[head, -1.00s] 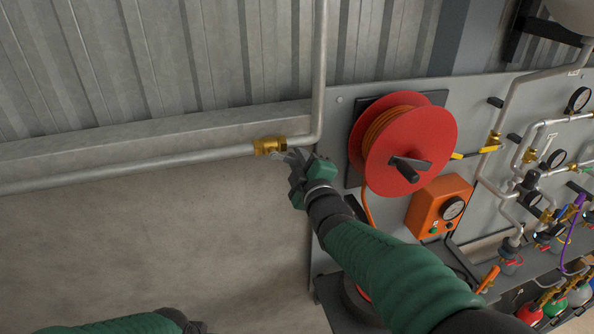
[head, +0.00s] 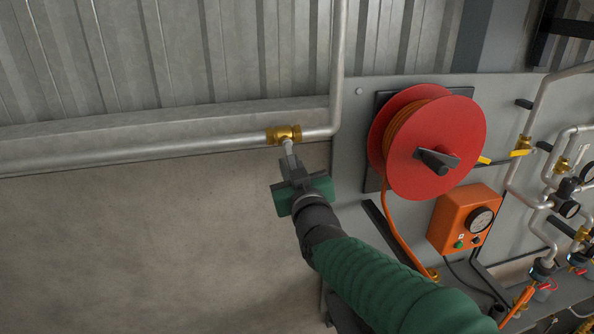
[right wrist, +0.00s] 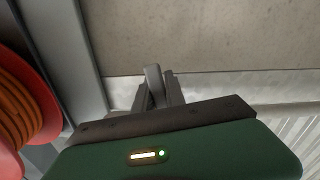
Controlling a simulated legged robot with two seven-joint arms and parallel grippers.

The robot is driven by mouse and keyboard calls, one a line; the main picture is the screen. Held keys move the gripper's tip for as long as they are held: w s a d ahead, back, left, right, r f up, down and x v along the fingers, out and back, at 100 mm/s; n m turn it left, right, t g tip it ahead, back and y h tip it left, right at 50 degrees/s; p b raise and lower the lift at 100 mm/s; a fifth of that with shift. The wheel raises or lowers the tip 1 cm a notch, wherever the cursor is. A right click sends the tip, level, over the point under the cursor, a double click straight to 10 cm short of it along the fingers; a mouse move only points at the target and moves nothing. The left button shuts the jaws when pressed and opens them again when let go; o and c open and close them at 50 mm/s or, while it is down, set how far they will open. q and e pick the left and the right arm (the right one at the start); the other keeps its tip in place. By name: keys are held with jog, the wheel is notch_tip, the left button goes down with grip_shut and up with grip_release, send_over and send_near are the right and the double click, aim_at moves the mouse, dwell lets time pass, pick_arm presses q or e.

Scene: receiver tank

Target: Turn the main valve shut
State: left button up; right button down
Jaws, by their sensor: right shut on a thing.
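The main valve (head: 284,133) is a brass body set in a grey horizontal pipe on the wall, left of the hose reel. Its pale lever handle (head: 288,147) points down from the body, roughly across the pipe. My right gripper (head: 291,165) is below the valve and shut on the lever. In the right wrist view the lever (right wrist: 153,80) stands between the two dark fingers, and the valve body cannot be made out there. My left gripper is not in view.
A red hose reel (head: 440,145) with orange hose is mounted right of my right gripper. An orange box with a gauge (head: 464,220) is below it. Pipes with yellow-handled valves (head: 522,146) run farther right. The wall left of the gripper is clear.

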jog(key=shift+s+a+f+m+b, duration=0.2)
jog(key=shift+a+f+m+b, duration=0.1)
jog(key=shift+a+f+m, duration=0.55)
jog(key=shift+d+r+m, duration=0.1)
jog(key=shift+r+m, duration=0.05)
jog(key=shift+m, duration=0.1)
jog(key=c, duration=1.4)
grip_release()
jog(key=shift+w+r, duration=0.1)
jog(key=shift+w, duration=0.1)
jog(key=shift+r, duration=0.1)
jog(key=b+v, duration=0.1)
jog(key=v, duration=1.5)
jog(key=shift+s+b, duration=0.35)
jog(key=shift+s, duration=0.05)
